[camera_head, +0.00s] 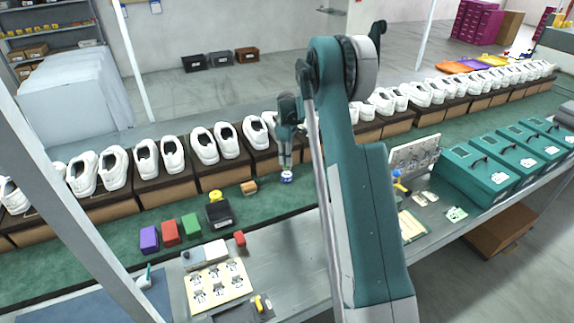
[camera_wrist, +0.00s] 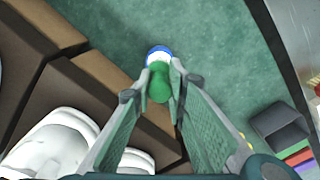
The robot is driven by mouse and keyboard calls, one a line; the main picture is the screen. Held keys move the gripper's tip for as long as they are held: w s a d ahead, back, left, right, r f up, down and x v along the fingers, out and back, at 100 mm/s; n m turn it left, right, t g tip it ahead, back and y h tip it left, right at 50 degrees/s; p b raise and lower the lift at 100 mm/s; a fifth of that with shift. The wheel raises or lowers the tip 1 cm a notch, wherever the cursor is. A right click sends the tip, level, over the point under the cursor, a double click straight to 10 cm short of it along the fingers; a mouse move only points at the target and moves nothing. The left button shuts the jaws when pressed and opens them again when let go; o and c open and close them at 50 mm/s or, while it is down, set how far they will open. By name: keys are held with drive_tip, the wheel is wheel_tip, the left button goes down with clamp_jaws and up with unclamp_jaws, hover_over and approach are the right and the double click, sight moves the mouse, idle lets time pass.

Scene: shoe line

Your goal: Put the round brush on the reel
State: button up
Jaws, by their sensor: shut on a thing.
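The round brush (camera_wrist: 160,83) has a green knob and a white and blue round base. My gripper (camera_wrist: 161,80) is shut on its green knob in the wrist view, with the base past the fingertips. In the head view the brush's blue and white base (camera_head: 287,176) shows below my gripper (camera_head: 286,166), over the green belt; I cannot tell its height. A small round yellow thing (camera_head: 215,195), which looks like the reel, is on the belt to the left, behind a dark box. In the wrist view the yellow thing (camera_wrist: 242,144) is partly hidden by a finger.
A small tan block (camera_head: 248,187) lies between the brush and the yellow thing. The dark box (camera_head: 219,214) stands near purple, red and green blocks (camera_head: 170,232). White shoes (camera_head: 204,145) line brown boxes behind. Teal cases (camera_head: 478,170) stand right.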

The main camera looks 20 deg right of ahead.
drive_tip(key=shift+f, duration=1.6)
drive_tip(key=shift+f, duration=0.15)
drive_tip(key=o, duration=0.9)
wheel_tip(320, 180, up, 12)
drive_tip(key=shift+r+p, duration=0.15)
drive_tip(key=shift+p, duration=0.15)
